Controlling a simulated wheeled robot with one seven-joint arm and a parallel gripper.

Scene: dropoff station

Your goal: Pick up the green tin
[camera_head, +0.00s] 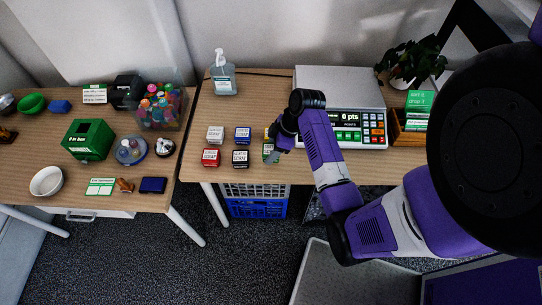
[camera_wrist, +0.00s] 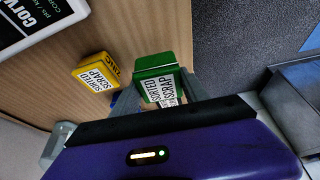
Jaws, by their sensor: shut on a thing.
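The green tin (camera_wrist: 156,66) is a small box with a white "SORTED SCRAP" label, and in the wrist view it sits between my fingers. My gripper (camera_wrist: 168,100) is shut on it. In the head view the green tin (camera_head: 268,152) shows at the front right of the group of small tins, partly hidden by my gripper (camera_head: 275,146). I cannot tell whether the tin touches the table. A yellow tin (camera_wrist: 97,72) stands just beside it in the wrist view, apart from my fingers.
White (camera_head: 215,134), blue (camera_head: 243,134), red (camera_head: 211,157) and black (camera_head: 240,158) tins stand close by on the table. A scale (camera_head: 340,105) is behind my arm, with a sanitizer bottle (camera_head: 223,76) further left. A gap separates the left table (camera_head: 60,195).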

